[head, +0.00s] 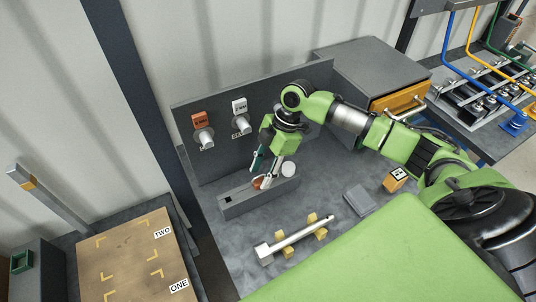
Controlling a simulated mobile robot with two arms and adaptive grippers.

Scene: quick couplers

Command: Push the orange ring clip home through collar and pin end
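My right gripper (263,173) reaches down from the right to the grey block (235,209) on the bench. A small orange piece (258,183) shows between its fingertips at the block's top, probably the orange ring clip. The fingers cover much of it, so I cannot tell whether they are closed on it or how far in it sits. A silver pin (300,237) with a square head lies across yellow rests, apart from the gripper. I cannot make out a collar for certain. My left gripper is out of view.
A grey panel behind carries two couplers, one under an orange tag (200,119) and one under a white tag (239,106). A white round piece (289,169) stands beside the gripper. A grey box (358,200) and an orange marked cube (395,179) lie right. A wooden board (128,262) is at lower left.

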